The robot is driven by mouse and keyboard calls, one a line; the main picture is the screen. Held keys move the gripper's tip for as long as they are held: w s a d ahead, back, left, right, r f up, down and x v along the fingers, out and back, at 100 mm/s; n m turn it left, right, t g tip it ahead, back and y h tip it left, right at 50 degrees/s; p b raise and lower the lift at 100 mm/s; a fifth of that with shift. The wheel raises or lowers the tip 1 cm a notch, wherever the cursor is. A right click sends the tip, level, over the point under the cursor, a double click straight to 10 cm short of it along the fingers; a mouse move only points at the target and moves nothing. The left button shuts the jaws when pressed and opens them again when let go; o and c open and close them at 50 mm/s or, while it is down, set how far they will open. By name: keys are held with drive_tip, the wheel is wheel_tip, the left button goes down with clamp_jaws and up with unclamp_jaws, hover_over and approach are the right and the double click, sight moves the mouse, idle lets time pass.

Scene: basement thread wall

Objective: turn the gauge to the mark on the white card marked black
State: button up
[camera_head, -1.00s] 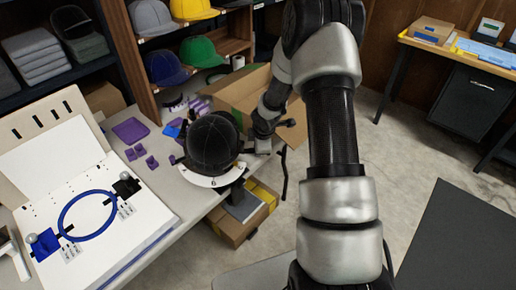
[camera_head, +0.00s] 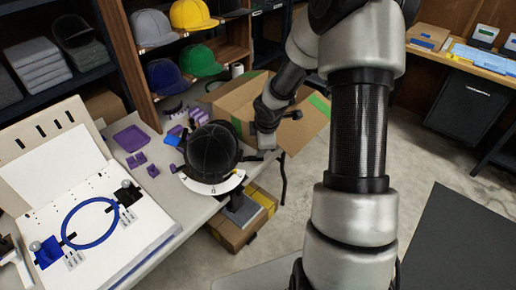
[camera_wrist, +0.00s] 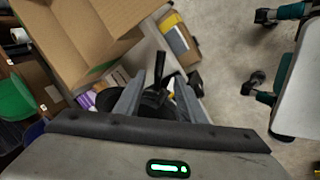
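A black cap (camera_head: 211,149) sits on a stand at the table's edge, with a white curved plate (camera_head: 210,186) below its front. My gripper (camera_head: 262,152) is just right of the cap in the head view, its fingers small and partly hidden. In the wrist view my gripper (camera_wrist: 158,92) has its two grey fingers apart. A black lever (camera_wrist: 159,68) stands between or just beyond them; I cannot tell whether they touch it. Small white cards (camera_head: 127,215) lie beside a blue hoop (camera_head: 90,223); their writing is too small to read. I cannot make out a gauge pointer or mark.
An open cardboard box (camera_head: 228,107) stands behind my gripper. Purple pieces (camera_head: 137,160) and a purple tray (camera_head: 131,138) lie left of the cap. Shelves with coloured caps (camera_head: 190,14) rise behind. A carton (camera_head: 238,232) sits below the table edge.

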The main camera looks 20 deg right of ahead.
drive_tip(key=p+v, duration=0.1)
drive_tip(key=v, duration=0.5)
drive_tip(key=shift+p, duration=0.35)
drive_tip(key=shift+s+r, duration=0.1)
drive_tip(key=shift+r, duration=0.1)
